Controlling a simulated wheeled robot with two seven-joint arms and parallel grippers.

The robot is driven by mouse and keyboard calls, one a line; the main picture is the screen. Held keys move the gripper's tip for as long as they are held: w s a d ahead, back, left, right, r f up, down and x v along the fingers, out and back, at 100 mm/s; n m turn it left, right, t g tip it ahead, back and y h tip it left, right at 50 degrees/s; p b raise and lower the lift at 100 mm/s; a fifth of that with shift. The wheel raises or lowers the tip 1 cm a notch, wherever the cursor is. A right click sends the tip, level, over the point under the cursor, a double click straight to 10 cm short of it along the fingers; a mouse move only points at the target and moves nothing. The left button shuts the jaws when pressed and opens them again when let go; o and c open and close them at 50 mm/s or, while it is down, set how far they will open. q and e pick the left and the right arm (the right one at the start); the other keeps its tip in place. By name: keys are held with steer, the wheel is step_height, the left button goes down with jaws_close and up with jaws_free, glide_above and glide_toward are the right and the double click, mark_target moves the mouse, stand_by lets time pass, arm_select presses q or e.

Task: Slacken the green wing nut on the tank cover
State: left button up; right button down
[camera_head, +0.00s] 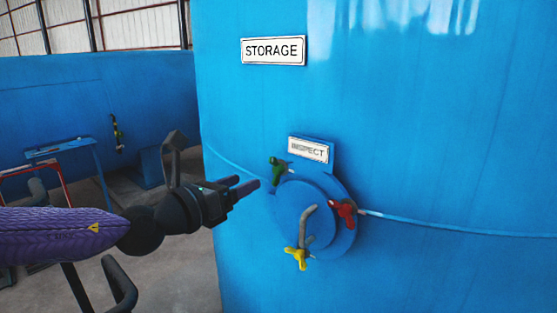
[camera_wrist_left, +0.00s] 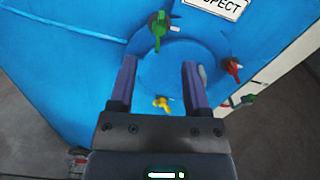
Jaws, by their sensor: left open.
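The round blue tank cover (camera_head: 290,207) sits on the big blue tank, with a grey bent handle (camera_head: 307,226) on it. The green wing nut (camera_head: 277,169) is at the cover's upper left edge. A red wing nut (camera_head: 344,211) is at its right and a yellow one (camera_head: 297,257) at its bottom. My left gripper (camera_head: 249,185) is open and empty, just left of the cover and near the green nut. In the left wrist view the green nut (camera_wrist_left: 158,30) shows beyond and above the open fingers (camera_wrist_left: 159,62), apart from them. My right gripper is not in view.
An INSPECT plate (camera_head: 308,149) is just above the cover and a STORAGE plate (camera_head: 273,51) higher up. A thin pale line (camera_head: 450,229) runs around the tank. A blue table (camera_head: 60,147) and a red frame (camera_head: 55,166) stand at the left. Floor shows between the tanks.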

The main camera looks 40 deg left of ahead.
mark_target(276, 167)
arm_select(q)
steer(key=w+p, duration=0.1)
steer(key=w, duration=0.1)
steer(key=w+p, duration=0.1)
steer(key=w, duration=0.1)
steer(key=w+p, duration=0.2)
steer(key=w, duration=0.1)
steer(key=shift+w+d+r, duration=0.1)
steer(key=shift+d+r, duration=0.05)
steer(key=shift+d, duration=0.15)
steer(key=shift+w+f, duration=0.2)
steer(key=shift+w, duration=0.4)
jaws_close()
